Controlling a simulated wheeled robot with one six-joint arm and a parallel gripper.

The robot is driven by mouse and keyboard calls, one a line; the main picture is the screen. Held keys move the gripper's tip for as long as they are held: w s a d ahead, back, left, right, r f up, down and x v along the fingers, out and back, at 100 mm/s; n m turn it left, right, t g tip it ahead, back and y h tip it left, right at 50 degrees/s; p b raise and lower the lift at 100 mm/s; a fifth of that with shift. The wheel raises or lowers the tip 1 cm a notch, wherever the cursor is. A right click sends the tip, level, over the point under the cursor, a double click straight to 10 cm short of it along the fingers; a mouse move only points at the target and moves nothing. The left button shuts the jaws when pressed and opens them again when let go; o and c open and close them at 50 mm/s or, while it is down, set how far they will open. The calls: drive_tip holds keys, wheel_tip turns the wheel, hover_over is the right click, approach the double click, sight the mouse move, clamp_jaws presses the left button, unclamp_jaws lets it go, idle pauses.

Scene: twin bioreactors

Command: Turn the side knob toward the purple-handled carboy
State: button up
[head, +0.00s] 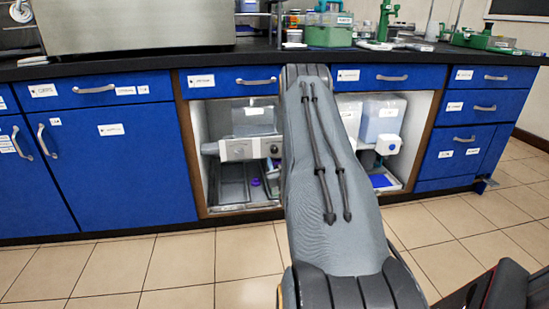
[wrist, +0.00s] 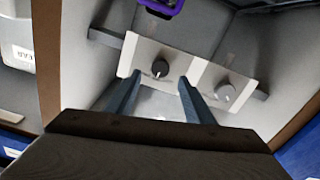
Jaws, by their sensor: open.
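In the wrist view a pale control box (wrist: 140,52) carries a dark round knob (wrist: 160,68) with a white mark and a grey knob (wrist: 225,92) to its right. My gripper (wrist: 159,78) is open, its two blue-grey fingers on either side of the dark knob in the picture. Whether they touch it, I cannot tell. The grey knob lies outside the right finger. A purple handle (wrist: 165,8) shows at the top edge; its carboy is mostly out of view. The head view shows the box (head: 238,149) in the left bay, with purple (head: 255,182) low beneath; my arm hides the gripper.
A similar unit (head: 388,144) stands in the right bay above a blue item (head: 380,180). Brown cabinet edges (wrist: 48,60) frame the bay in the wrist view. The dark counter (head: 150,62) runs above. The tiled floor (head: 150,265) in front is clear.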

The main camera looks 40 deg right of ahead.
sight(275, 151)
drive_tip(key=b+x, duration=0.2)
drive_tip(key=x, duration=0.4)
drive_tip(key=shift+w, duration=0.2)
drive_tip(key=c, duration=1)
drive_tip(key=shift+c, duration=0.2)
drive_tip(key=shift+m, duration=0.4)
drive_tip(key=m+p, duration=0.2)
drive_tip(key=m, duration=0.1)
drive_tip(key=shift+r+m+p, duration=0.1)
drive_tip(key=shift+m+p, duration=0.2)
drive_tip(key=shift+m, duration=0.1)
drive_tip(key=m+p, duration=0.1)
drive_tip(key=m, duration=0.3)
drive_tip(key=shift+p, duration=0.4)
drive_tip(key=shift+m, duration=0.3)
